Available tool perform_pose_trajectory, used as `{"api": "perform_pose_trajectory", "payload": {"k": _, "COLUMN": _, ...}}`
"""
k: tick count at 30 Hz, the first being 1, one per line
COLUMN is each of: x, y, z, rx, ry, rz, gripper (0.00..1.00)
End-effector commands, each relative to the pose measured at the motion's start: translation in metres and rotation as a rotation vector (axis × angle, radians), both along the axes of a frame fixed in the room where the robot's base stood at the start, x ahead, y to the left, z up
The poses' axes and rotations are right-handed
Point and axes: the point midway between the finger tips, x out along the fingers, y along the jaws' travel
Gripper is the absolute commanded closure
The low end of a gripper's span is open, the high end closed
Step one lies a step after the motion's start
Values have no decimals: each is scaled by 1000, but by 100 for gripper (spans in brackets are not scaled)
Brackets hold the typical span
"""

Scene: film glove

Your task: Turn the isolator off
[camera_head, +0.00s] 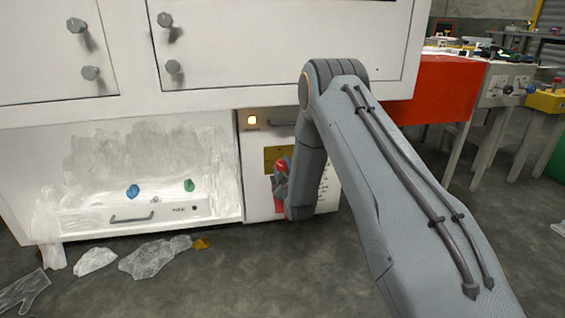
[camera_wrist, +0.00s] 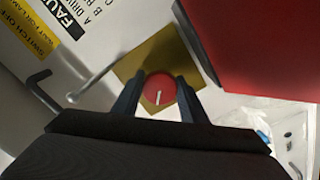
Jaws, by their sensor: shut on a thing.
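The isolator (camera_wrist: 152,87) is a round red knob with a white pointer line, on a yellow plate (camera_wrist: 130,66). My gripper (camera_wrist: 157,96) has one dark finger on each side of the knob and is shut on it. The pointer line runs nearly up and down in the wrist view. In the head view my gripper (camera_head: 280,178) is at the white panel under the cabinet, and a small red part of the knob (camera_head: 282,166) shows above it. My forearm hides part of the panel.
A lit amber lamp (camera_head: 252,120) sits on the panel's upper left. A recess left of it holds crumpled clear film (camera_head: 140,150), with blue (camera_head: 133,191) and green (camera_head: 189,185) bits. Film pieces (camera_head: 150,258) lie on the floor. A red box side (camera_head: 440,90) stands right.

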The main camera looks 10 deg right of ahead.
Motion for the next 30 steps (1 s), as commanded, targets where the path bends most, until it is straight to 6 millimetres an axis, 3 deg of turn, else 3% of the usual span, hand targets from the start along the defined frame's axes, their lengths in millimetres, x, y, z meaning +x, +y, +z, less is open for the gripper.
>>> {"api": "perform_pose_trajectory", "payload": {"k": 18, "x": -1, "y": 0, "z": 2, "rx": -544, "ry": 1, "rz": 2, "gripper": 84}}
{"api": "perform_pose_trajectory", "payload": {"k": 30, "x": 0, "y": 0, "z": 2, "rx": -718, "ry": 1, "rz": 2, "gripper": 84}}
